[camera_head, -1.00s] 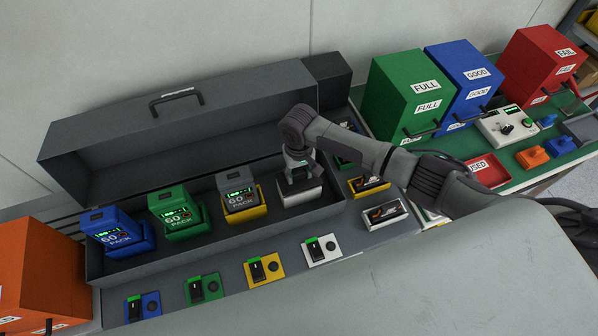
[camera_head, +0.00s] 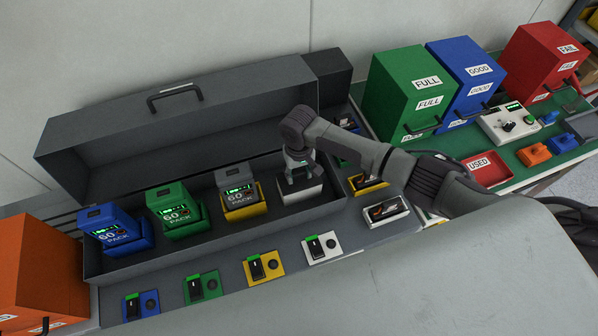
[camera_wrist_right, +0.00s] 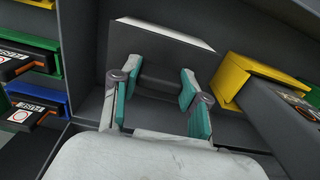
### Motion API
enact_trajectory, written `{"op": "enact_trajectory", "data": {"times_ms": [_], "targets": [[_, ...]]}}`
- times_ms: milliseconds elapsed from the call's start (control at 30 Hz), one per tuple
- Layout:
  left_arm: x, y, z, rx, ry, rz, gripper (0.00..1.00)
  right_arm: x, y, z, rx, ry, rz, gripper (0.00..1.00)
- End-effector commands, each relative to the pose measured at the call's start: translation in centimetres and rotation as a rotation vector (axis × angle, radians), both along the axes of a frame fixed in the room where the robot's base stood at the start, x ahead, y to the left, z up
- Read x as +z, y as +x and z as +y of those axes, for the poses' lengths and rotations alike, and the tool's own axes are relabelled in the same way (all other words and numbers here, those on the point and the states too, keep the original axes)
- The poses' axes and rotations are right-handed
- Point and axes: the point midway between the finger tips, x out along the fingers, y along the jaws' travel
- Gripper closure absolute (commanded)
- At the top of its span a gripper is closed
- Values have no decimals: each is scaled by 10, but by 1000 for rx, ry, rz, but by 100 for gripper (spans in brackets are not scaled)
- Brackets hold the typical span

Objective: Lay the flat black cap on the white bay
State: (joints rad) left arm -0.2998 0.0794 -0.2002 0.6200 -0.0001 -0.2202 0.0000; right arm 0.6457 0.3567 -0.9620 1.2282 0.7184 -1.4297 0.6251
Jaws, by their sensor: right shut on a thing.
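The white bay (camera_head: 313,189) is the right-most bay inside the long grey case. In the right wrist view its white edge (camera_wrist_right: 166,33) shows beyond the dark flat cap (camera_wrist_right: 150,55). My right gripper (camera_head: 301,180) points down at the white bay. In the right wrist view the fingers of my right gripper (camera_wrist_right: 160,92) are on either side of the cap's dark raised grip, shut on it. The cap covers most of the bay in that view; whether it rests fully flat is hard to tell. My left gripper is not in view.
Blue (camera_head: 113,232), green (camera_head: 174,213) and yellow (camera_head: 241,197) bays hold packs to the left. The raised case lid (camera_head: 180,125) stands behind. Coloured switch plates line the front. A white tray (camera_head: 385,211) lies right of the case. Green, blue and red boxes stand farther right.

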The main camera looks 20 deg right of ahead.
Motion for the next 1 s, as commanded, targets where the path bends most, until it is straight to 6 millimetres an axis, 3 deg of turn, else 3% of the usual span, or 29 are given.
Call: {"op": "enact_trajectory", "data": {"times_ms": [367, 400, 533, 867, 1000], "targets": [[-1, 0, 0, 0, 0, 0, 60, -2, 0, 0, 0, 0, 0, 89], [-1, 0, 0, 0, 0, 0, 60, -2, 0, 0, 0, 0, 0, 49], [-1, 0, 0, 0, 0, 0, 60, -2, 0, 0, 0, 0, 0, 27], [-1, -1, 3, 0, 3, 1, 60, -1, 0, 0, 0, 0, -1, 26], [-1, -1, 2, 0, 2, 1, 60, 11, 1, 0, 0, 2, -2, 26]]}}
